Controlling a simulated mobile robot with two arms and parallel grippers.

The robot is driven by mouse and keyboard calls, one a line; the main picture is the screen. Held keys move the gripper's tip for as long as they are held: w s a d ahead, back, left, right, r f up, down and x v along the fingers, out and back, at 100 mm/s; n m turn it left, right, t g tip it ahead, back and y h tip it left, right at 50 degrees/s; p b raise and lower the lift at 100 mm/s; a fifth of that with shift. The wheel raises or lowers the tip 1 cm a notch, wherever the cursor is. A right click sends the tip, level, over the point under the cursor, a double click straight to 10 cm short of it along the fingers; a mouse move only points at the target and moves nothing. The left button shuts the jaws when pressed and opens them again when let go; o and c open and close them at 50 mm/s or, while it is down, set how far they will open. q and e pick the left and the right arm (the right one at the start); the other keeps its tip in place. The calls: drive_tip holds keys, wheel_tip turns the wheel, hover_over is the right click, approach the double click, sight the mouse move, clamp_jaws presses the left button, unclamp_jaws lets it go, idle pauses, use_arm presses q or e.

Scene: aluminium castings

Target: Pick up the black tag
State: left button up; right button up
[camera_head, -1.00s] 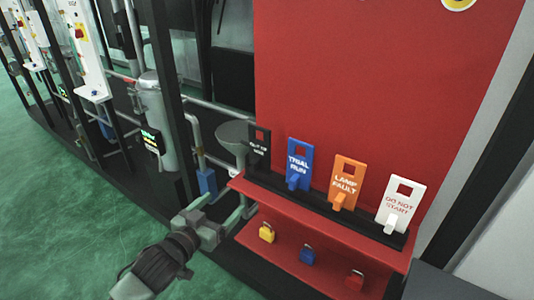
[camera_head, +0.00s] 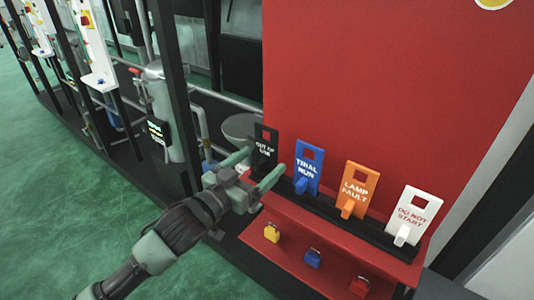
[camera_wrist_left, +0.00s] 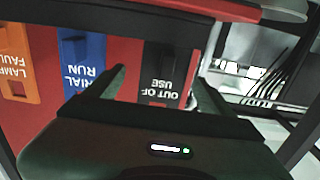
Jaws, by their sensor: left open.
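The black tag (camera_head: 265,139), lettered "OUT OF USE", stands upright at the left end of a black rack on the red shelf. It also shows in the left wrist view (camera_wrist_left: 163,72), where its lettering is upside down. My left gripper (camera_head: 265,162) is open and close in front of the tag's lower part. In the left wrist view its two fingers (camera_wrist_left: 159,80) lie on either side of the tag, with gaps. I cannot tell whether the fingertips reach past the tag's front face. My right gripper is not in view.
A blue tag (camera_head: 308,168), an orange tag (camera_head: 357,188) and a white tag (camera_head: 413,215) stand to the right in the rack (camera_head: 376,235). Padlocks hang below the red shelf (camera_head: 330,237). A grey funnel (camera_head: 238,126) is behind the gripper, left of the red panel (camera_head: 390,90).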

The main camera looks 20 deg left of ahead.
sight(265, 158)
use_arm(q)
drive_tip(key=x, duration=0.1)
drive_tip(key=p+x, duration=0.1)
drive_tip(key=x, duration=0.1)
drive_tip(key=f+x, duration=0.1)
drive_tip(key=x, duration=0.1)
drive_tip(key=shift+w+a, duration=0.15)
drive_tip(key=c, duration=1.5)
drive_tip(key=shift+o, duration=0.2)
drive_tip(key=shift+r, duration=0.1)
drive_tip(key=shift+r, duration=0.1)
